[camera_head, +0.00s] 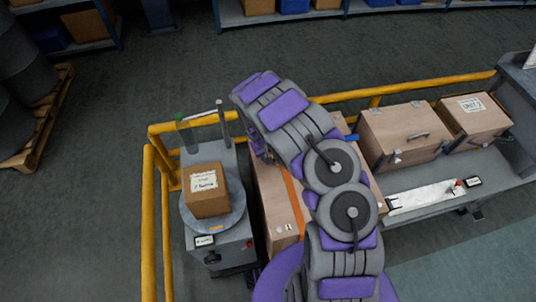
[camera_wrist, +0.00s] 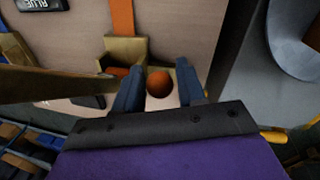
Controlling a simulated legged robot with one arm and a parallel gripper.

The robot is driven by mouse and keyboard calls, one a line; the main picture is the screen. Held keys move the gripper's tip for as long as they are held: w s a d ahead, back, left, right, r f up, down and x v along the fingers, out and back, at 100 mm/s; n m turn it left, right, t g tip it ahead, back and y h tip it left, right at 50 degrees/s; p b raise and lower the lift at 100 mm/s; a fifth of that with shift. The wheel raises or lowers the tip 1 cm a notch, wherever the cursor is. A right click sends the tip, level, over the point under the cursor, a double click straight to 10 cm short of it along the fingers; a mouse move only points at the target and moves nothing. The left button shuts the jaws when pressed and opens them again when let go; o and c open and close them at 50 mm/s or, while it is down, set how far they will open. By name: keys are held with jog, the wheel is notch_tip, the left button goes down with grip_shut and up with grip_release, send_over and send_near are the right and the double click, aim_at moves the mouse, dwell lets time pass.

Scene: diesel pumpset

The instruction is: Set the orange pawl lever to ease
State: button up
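An orange round knob (camera_wrist: 159,84), which looks like the end of the pawl lever, shows in the wrist view. My gripper (camera_wrist: 158,82) has its two dark fingers apart, one on each side of the knob, with a narrow gap visible at each side. I cannot tell how deep the knob sits between them. A brass-coloured bracket (camera_wrist: 124,50) sits just beyond, on an orange strap (camera_wrist: 122,18). In the head view the strap (camera_head: 293,205) runs over a wooden case (camera_head: 272,200). My arm hides the knob and gripper there.
A long brownish bar (camera_wrist: 50,82) reaches in from the left in the wrist view. A cardboard box (camera_head: 206,190) stands on a round grey turntable (camera_head: 237,214) left of the case. Yellow rails (camera_head: 149,225) edge the area. Two more wooden cases (camera_head: 403,134) stand right.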

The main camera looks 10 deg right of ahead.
jog(key=shift+d, duration=0.1)
jog(key=shift+c, duration=1.4)
grip_shut()
jog(key=shift+w, duration=0.2)
jog(key=shift+w+r+g+b, duration=0.15)
jog(key=shift+w+g+b, duration=0.25)
jog(key=shift+g, duration=0.3)
jog(key=shift+w+r+g+b, duration=0.15)
jog(key=shift+w+g, duration=0.2)
jog(key=shift+g, duration=0.35)
jog(key=shift+w+g+b, duration=0.15)
jog(key=shift+w+g, duration=0.2)
jog(key=shift+g, duration=0.35)
jog(key=shift+w+n+g+b, duration=0.3)
jog(key=shift+w+g+b, duration=0.15)
jog(key=shift+g, duration=0.55)
jog(key=shift+w+g, duration=0.15)
jog(key=shift+g, duration=0.15)
